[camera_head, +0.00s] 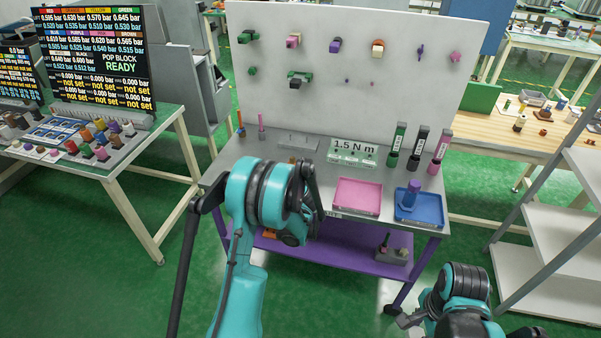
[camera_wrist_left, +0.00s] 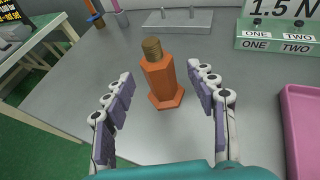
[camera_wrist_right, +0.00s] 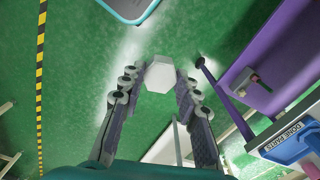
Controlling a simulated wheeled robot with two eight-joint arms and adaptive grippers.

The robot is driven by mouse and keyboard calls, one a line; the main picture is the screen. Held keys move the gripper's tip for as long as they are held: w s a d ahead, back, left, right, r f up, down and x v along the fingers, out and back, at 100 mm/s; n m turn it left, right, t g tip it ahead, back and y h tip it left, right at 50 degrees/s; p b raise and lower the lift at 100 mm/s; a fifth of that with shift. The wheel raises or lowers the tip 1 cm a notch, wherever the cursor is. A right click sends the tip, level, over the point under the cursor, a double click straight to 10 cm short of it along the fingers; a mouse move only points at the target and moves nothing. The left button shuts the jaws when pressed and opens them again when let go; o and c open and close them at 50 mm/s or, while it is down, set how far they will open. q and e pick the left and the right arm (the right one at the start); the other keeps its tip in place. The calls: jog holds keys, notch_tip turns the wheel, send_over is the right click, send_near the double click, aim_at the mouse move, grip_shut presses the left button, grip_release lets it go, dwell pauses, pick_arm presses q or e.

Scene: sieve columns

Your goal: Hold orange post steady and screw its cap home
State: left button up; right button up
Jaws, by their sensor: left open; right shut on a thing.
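The orange post (camera_wrist_left: 162,82) stands upright on the grey table in the left wrist view, with a hexagonal foot and a bare brass thread on top. My left gripper (camera_wrist_left: 160,76) is open, its fingers on either side of the post with gaps showing. In the head view my left arm largely hides the post. My right gripper (camera_wrist_right: 160,82) is shut on a pale hexagonal piece (camera_wrist_right: 160,75), held over the green floor, away from the table. Whether this piece is the cap cannot be told for certain. In the head view my right gripper is low at the right.
Tall labelled tools stand behind the trays. A pegboard rises behind.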

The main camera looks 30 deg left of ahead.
pick_arm(q)
jog(key=b+x, duration=0.1)
jog(key=x, duration=0.4)
jog(key=shift+s+a+f+b, duration=0.1)
jog(key=shift+f+b, duration=0.05)
jog(key=shift+b, duration=0.25)
pick_arm(e)
notch_tip(320, 180, down, 2)
jog(key=shift+f, duration=0.1)
pick_arm(q)
grip_shut()
